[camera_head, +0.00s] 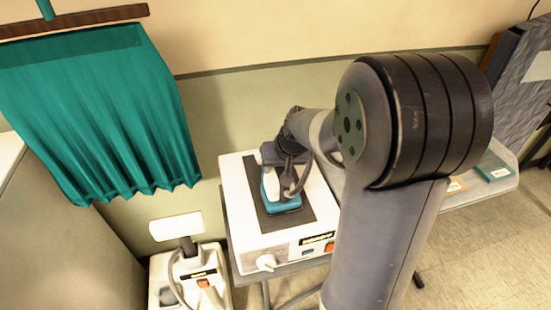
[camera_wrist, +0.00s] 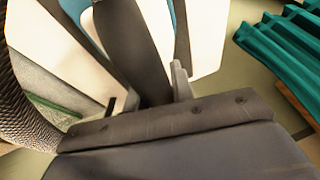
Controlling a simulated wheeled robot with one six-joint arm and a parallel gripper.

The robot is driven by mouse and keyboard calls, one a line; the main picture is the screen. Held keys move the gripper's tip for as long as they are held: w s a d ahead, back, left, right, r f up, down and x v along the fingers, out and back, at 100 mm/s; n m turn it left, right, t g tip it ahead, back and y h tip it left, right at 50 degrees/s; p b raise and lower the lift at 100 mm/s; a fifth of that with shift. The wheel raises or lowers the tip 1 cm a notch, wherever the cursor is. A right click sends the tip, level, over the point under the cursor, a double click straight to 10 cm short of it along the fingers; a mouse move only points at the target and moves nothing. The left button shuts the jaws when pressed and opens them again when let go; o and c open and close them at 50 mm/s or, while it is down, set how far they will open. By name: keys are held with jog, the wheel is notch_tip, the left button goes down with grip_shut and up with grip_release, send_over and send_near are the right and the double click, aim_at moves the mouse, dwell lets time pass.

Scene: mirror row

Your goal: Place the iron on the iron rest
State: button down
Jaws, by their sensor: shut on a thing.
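The iron (camera_head: 283,199) has a blue-teal body and a dark handle. It is over the dark strip (camera_head: 307,212) on top of a white box-shaped station (camera_head: 238,200), which looks like the iron rest. I cannot tell whether its sole touches the strip or hovers just above. My gripper (camera_head: 288,160) is shut on the iron's handle, partly hidden by the arm and cable. In the wrist view the dark handle (camera_wrist: 130,40) runs between my fingers (camera_wrist: 155,95), with white surfaces of the station (camera_wrist: 205,40) on both sides.
A teal curtain (camera_head: 110,110) hangs from a rail at the left. A white appliance with a flat head (camera_head: 175,227) stands on the floor left of the station. A table (camera_head: 470,195) with small boxes continues to the right behind my arm. A grey textured panel (camera_head: 520,85) stands far right.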

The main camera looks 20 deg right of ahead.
jog(key=shift+r, duration=0.1)
jog(key=c, duration=1.2)
grip_release()
jog(key=shift+f, duration=0.2)
jog(key=shift+r, duration=0.1)
jog(key=shift+r, duration=0.2)
jog(key=v, duration=1.1)
jog(key=shift+s+r+b, duration=0.3)
jog(key=shift+b, duration=0.15)
jog(key=shift+d, duration=0.1)
